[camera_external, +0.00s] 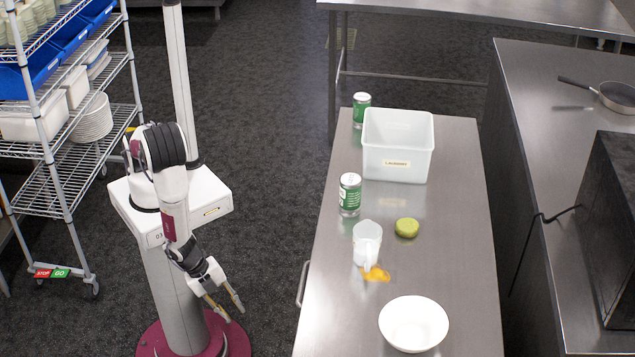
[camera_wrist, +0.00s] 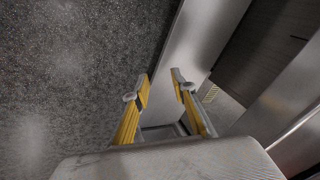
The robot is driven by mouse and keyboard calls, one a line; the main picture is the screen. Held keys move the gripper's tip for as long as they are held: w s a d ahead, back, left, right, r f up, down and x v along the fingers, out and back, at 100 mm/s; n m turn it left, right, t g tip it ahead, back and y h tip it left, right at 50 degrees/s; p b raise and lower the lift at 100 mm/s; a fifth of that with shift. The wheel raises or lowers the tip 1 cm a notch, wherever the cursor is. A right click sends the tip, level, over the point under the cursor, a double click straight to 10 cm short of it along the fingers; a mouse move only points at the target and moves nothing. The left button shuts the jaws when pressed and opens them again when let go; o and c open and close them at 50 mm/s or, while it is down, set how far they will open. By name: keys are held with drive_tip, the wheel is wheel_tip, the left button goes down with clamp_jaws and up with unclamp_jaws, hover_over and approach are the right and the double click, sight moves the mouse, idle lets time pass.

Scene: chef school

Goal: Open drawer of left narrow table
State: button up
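The narrow steel table (camera_external: 455,255) stands in the middle of the external view. A curved metal handle (camera_external: 302,284) sticks out from its left side; the drawer front is hidden from above. My gripper (camera_external: 234,314) is left of the handle and lower in the picture, pointing down and right, with clear space between them. Its two yellow fingers are apart with nothing between them, also in the wrist view (camera_wrist: 159,91). A grey metal panel (camera_wrist: 200,35) shows beyond the fingertips; I cannot make out the handle there.
On the table are a white bin (camera_external: 397,165), green cans (camera_external: 350,195), a pitcher (camera_external: 366,243), a green round item (camera_external: 407,228), an orange piece (camera_external: 376,273) and a white bowl (camera_external: 413,323). A wire rack (camera_external: 70,165) stands left. The floor between arm and table is clear.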

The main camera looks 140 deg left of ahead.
drive_tip(key=w+a+m+t+y, duration=0.1)
drive_tip(key=a+y, duration=0.1)
drive_tip(key=a, duration=0.2)
drive_tip(key=m+t+y, duration=0.5)
drive_tip(key=m+t, duration=0.1)
approach(302, 282)
drive_tip(key=shift+w+a+f, duration=0.7)
drive_tip(key=shift+w+f, duration=0.05)
drive_tip(key=shift+f, duration=0.1)
drive_tip(key=shift+a, duration=0.1)
drive_tip(key=shift+r+x, duration=0.2)
drive_tip(key=shift+x, duration=3.7)
clamp_jaws()
